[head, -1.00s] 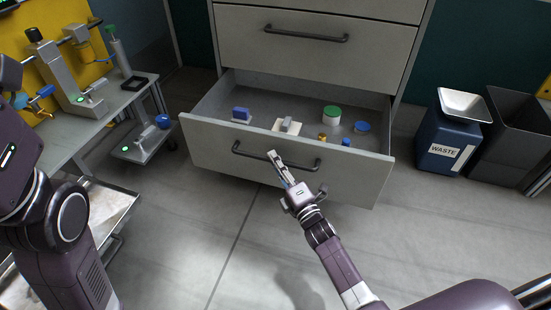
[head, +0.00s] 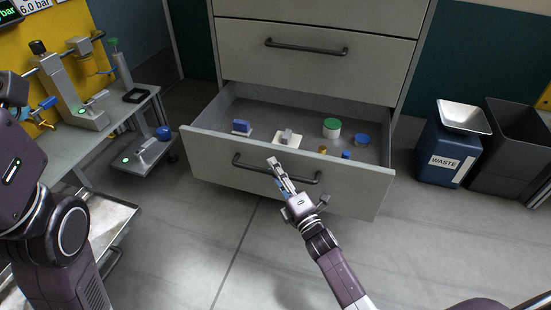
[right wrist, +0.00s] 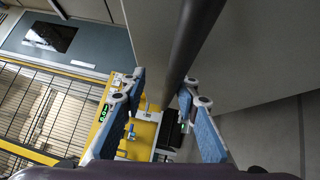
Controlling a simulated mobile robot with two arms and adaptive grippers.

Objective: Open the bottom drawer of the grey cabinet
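The grey cabinet (head: 325,18) has its bottom drawer (head: 215,158) pulled well out, showing its inside. The drawer's dark bar handle (head: 245,163) crosses the front, and its near part shows in the right wrist view (right wrist: 190,40). My right gripper (head: 277,168) is at the handle's middle. In the right wrist view its blue-padded fingers (right wrist: 163,88) stand apart on either side of the bar. A gap shows between the bar and the left finger; I cannot tell whether the right finger touches. My left arm is at the left edge; its gripper is out of view.
The drawer holds a blue block (head: 241,127), a green-lidded jar (head: 332,128) and other small items. A closed drawer (head: 370,65) is above. A waste bin (head: 446,150) stands right, a workbench (head: 65,145) left. Floor in front (head: 245,270) is clear.

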